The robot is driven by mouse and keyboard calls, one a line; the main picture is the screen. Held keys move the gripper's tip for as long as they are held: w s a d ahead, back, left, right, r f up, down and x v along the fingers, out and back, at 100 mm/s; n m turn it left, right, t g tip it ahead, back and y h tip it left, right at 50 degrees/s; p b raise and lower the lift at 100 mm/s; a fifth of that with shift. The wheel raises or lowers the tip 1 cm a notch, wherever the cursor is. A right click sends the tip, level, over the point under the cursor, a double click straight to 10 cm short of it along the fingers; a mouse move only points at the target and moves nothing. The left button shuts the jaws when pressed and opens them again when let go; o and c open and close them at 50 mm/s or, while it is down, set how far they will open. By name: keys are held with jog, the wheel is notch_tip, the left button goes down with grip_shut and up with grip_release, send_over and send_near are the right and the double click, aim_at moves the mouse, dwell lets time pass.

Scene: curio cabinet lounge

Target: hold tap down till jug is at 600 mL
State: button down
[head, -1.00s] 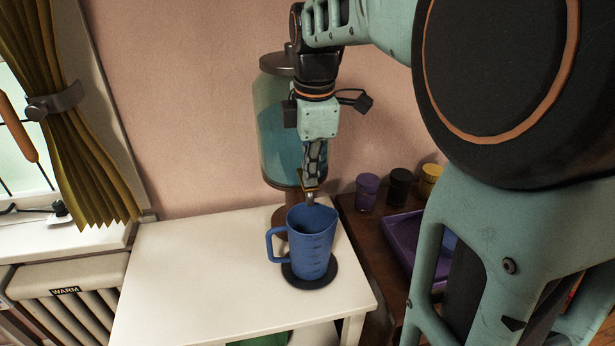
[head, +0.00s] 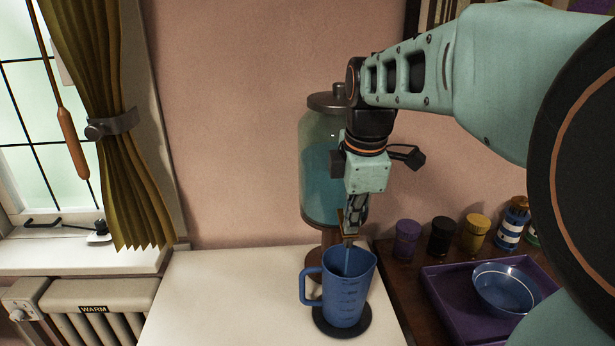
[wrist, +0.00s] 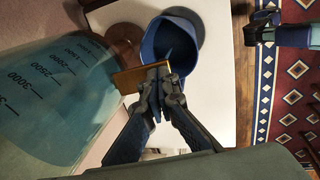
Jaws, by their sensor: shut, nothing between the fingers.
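The glass dispenser (head: 318,170) holds blue liquid and stands behind the jug on a brown base. Its brass tap lever (wrist: 128,80) is under my gripper (wrist: 160,74), whose closed fingertips touch it with nothing between them. In the head view my gripper (head: 350,232) points down at the tap, just above the jug. The blue measuring jug (head: 344,298) stands upright on a dark round mat (head: 342,326), handle to the left. A thin blue stream (head: 347,262) falls into it. The jug's opening (wrist: 185,30) shows in the wrist view; its liquid level cannot be read.
The white table (head: 220,300) is clear to the left of the jug. On the dark wooden surface at right are purple (head: 405,240), black (head: 441,236) and yellow (head: 475,233) jars, and a purple tray (head: 450,300) with a glass bowl (head: 505,288). A radiator (head: 95,305) is at left.

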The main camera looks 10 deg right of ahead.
jog(key=shift+r, duration=0.1)
dwell(0.5)
jog(key=shift+r+p, duration=0.75)
jog(key=shift+a+r+p, duration=0.1)
jog(key=shift+r+p, duration=0.3)
jog(key=w+p+v, duration=0.3)
jog(key=p+v, duration=0.1)
jog(key=v, duration=0.8)
jog(key=shift+s+r, duration=0.15)
jog(key=shift+r, duration=0.55)
